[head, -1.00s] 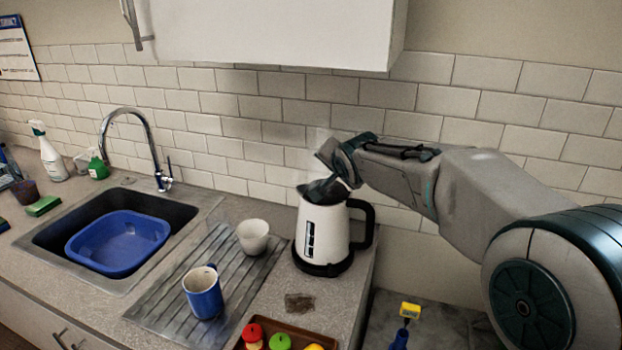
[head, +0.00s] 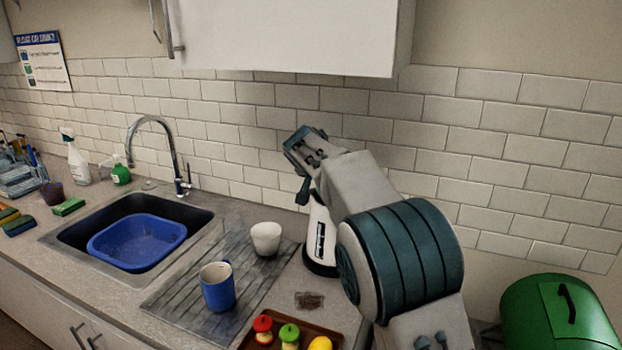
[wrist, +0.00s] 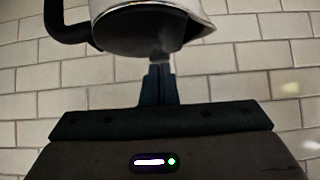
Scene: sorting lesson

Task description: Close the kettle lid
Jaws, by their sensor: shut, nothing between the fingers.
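The white kettle (head: 318,238) stands on its dark base at the counter's right end. My arm hides its right side, handle and most of its top in the head view. My gripper (head: 303,192) is shut and empty, fingers pointing down beside the kettle's upper part. In the wrist view the shut fingertips (wrist: 160,68) are close to the kettle's rim; I cannot tell if they touch. There the kettle (wrist: 205,24) shows its black handle at left, its pointed spout at right and a dark round top area. I cannot tell whether that is lid or opening.
A white cup (head: 265,238) and a blue mug (head: 217,288) stand on the drainer left of the kettle. A brown tray (head: 248,341) with toy fruit is in front. A wall cupboard (head: 290,35) hangs above. A green bin (head: 545,312) is at right.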

